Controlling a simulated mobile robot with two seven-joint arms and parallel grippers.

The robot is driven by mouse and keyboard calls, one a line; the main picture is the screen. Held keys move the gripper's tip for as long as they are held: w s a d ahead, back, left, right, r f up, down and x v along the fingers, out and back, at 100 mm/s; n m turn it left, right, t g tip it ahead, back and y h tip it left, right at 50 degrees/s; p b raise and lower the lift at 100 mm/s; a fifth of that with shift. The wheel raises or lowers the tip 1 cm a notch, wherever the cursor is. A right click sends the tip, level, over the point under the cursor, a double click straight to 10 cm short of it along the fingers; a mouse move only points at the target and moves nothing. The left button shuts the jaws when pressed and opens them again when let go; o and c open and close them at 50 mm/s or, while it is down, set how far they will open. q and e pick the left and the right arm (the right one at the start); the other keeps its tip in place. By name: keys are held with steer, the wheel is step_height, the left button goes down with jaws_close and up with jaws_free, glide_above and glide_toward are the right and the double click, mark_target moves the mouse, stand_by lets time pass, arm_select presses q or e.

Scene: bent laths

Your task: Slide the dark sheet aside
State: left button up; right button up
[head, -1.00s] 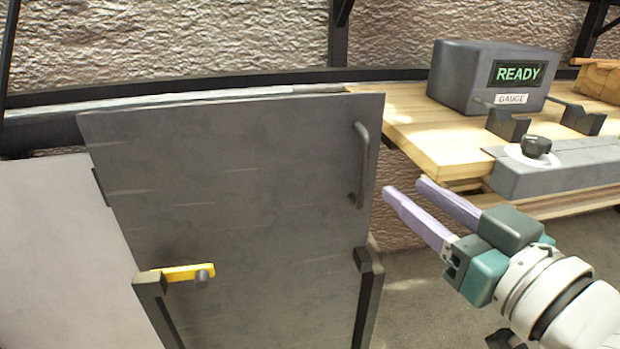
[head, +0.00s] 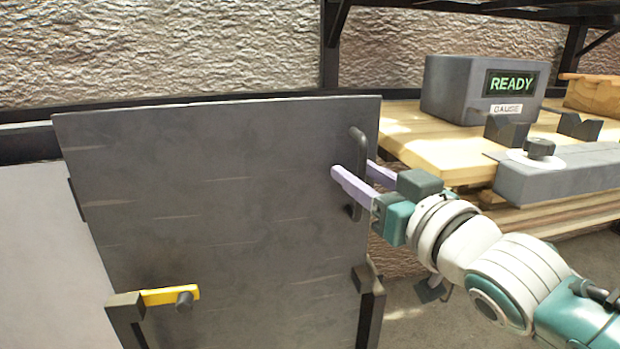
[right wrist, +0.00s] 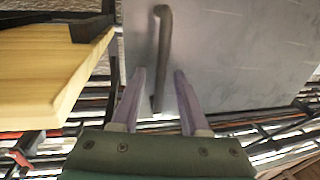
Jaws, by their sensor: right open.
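The dark sheet (head: 210,190) stands upright as a large grey panel left of centre in the head view. Its bar handle (head: 358,145) runs vertically near its right edge. My right gripper (head: 355,173) is open at the handle, with one finger on each side of it in the picture. In the right wrist view the handle (right wrist: 163,60) reaches down between the two open fingers (right wrist: 158,90), and the sheet (right wrist: 235,50) fills the area behind. I cannot tell whether a finger touches the handle. My left gripper is not in view.
A yellow latch bar (head: 170,295) with a dark knob lies across the sheet's lower left, by a dark post. Another post (head: 368,290) stands at its lower right. A wooden bench (head: 430,150) on the right carries a gauge box (head: 455,90) reading READY. A pale panel (head: 40,240) is at left.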

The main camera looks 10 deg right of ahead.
steer(key=shift+c, duration=0.2)
jaws_close()
stand_by(1.3)
